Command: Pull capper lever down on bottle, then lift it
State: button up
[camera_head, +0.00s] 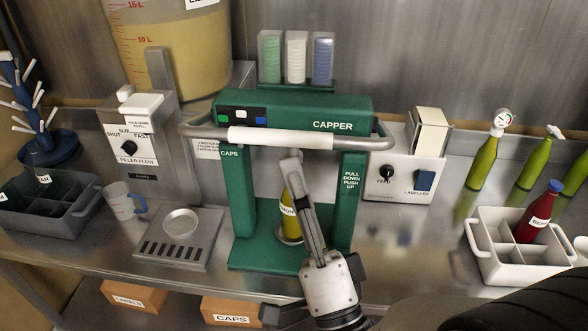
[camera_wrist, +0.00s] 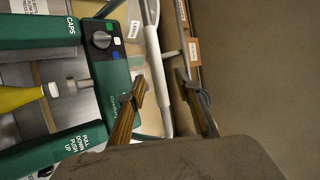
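The green capper (camera_head: 300,103) stands at the middle of the bench. Its lever, a grey bar with a white grip (camera_head: 280,138), is raised across the front near the top. A yellow bottle (camera_head: 290,215) stands upright inside the frame, partly hidden by my arm. In the wrist view the bottle (camera_wrist: 18,98) has a white top, facing the capper's grey plunger with a small gap between them. My gripper (camera_wrist: 160,77) is open, and the white grip (camera_wrist: 159,90) shows between its two fingers in the wrist view. I cannot tell whether they touch it.
A filler (camera_head: 150,150) with a drip tray and a mug (camera_head: 118,198) stand left. The labeller (camera_head: 405,175) stands right of the capper. A white crate (camera_head: 487,262) holds a red bottle (camera_head: 537,212). Green bottles (camera_head: 482,165) stand behind it.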

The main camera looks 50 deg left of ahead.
jog(key=s+d+r+m+t+h, duration=0.1)
jog(key=d+r, duration=0.1)
jog(key=r, duration=0.6)
jog(key=s+d+r+m+t, duration=0.1)
jog(key=r+m+t, duration=0.1)
jog(key=r, duration=0.7)
jog(key=m+g+h, duration=0.3)
jog(key=g+h, duration=0.1)
jog(key=h, duration=0.4)
send_near(284, 142)
jog(key=x, duration=0.3)
jog(key=shift+a+f, duration=0.1)
jog(key=shift+a, duration=0.15)
jog(key=shift+w+a, duration=0.1)
jog(key=shift+a, duration=0.05)
jog(key=shift+x, duration=3.75)
jog(key=shift+w, duration=0.1)
grip_shut()
